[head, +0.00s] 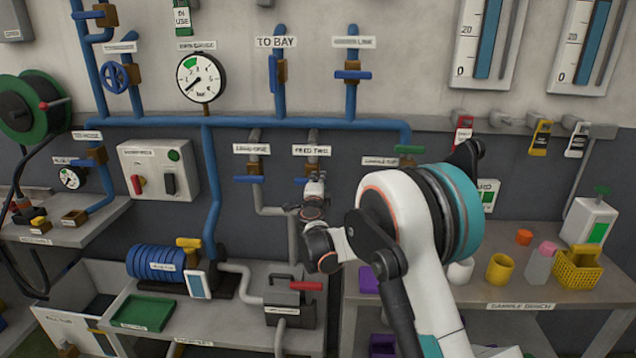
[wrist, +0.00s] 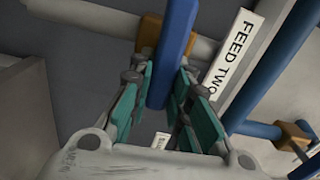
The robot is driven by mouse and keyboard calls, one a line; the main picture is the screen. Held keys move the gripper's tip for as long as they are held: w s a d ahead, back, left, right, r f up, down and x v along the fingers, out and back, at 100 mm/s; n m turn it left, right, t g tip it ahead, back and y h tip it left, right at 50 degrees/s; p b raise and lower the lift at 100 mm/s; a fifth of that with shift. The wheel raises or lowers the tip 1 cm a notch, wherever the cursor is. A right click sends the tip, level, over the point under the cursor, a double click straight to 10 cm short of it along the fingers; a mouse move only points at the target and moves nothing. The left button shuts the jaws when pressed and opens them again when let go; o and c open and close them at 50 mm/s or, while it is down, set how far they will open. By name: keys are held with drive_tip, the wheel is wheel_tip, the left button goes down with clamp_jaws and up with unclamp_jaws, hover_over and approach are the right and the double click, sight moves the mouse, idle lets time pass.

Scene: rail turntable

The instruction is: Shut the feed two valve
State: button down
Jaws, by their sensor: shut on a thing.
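The feed two valve sits on a grey vertical pipe under its label, FEED TWO (head: 312,150). Its blue lever (wrist: 175,45) shows large in the wrist view, in front of a brass body (wrist: 149,32), and appears to lie across the grey pipe (wrist: 100,18). My gripper (wrist: 160,100) has its teal fingers on both sides of the lever and is shut on it. In the head view my gripper (head: 315,188) is at the valve and hides most of it. The label FEED TWO (wrist: 236,55) is right of the lever in the wrist view.
The feed one valve (head: 248,179), with a blue lever across its pipe, is close on the left. A green-handled valve (head: 409,150) is on the right. A blue pipe (head: 300,123) runs above. Below stands a dark grey box (head: 288,312) with a red handle.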

drive_tip(key=shift+f+m, duration=0.15)
drive_tip(key=shift+m, duration=0.25)
drive_tip(key=c, duration=1.5)
unclamp_jaws()
drive_tip(key=shift+s, duration=0.1)
drive_tip(key=s, duration=1.2)
drive_tip(key=shift+a, duration=0.2)
drive_tip(key=shift+w, duration=0.1)
